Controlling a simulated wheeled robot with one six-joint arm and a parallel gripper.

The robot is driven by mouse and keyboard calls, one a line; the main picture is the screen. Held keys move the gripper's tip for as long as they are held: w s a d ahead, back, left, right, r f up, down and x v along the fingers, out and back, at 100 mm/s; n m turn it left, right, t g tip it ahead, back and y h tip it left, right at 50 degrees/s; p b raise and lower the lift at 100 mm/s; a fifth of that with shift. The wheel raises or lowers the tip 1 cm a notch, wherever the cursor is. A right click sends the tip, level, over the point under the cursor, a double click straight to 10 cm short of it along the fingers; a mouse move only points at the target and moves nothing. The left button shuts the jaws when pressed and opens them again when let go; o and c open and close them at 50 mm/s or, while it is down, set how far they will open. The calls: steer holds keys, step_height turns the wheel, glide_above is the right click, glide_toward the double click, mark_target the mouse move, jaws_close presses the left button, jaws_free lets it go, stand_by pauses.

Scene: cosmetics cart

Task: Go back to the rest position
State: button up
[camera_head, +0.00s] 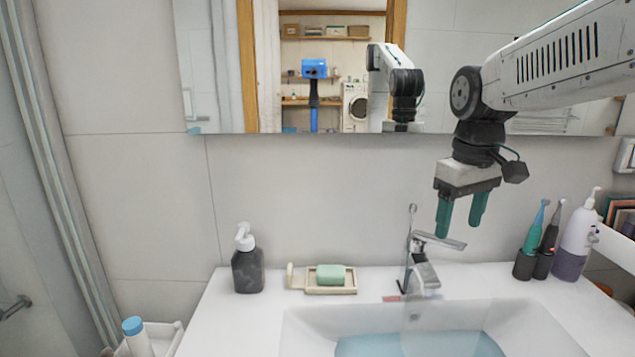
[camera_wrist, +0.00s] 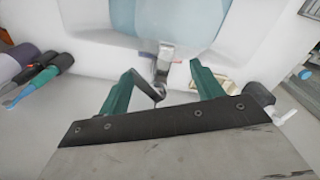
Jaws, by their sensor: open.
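My gripper (camera_head: 460,216) hangs from my arm above the back of the sink, its two green fingers pointing down. The fingers are apart with nothing between them. In the head view it is above and slightly right of the chrome faucet (camera_head: 422,272). In the wrist view my gripper (camera_wrist: 160,86) shows its spread fingers, with the faucet (camera_wrist: 163,62) visible below and between them.
A white sink (camera_head: 300,320) holds bluish water. A dark pump bottle (camera_head: 248,268) and a green soap (camera_head: 331,275) on a dish (camera_head: 345,290) stand left. Toothbrushes (camera_head: 535,230) and a white-and-purple bottle (camera_head: 575,240) stand right. A mirror (camera_head: 215,80) hangs behind.

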steer(key=s+f+m, duration=0.2)
steer(key=s+f, duration=0.1)
steer(key=s, duration=0.8)
steer(key=s+d+f+m, duration=0.1)
steer(key=s+f+m, duration=0.1)
steer(key=s, duration=1)
steer(key=shift+s+d+f+m+t, duration=0.15)
steer(key=shift+d+f+m+t, duration=0.2)
steer(key=shift+f, duration=0.4)
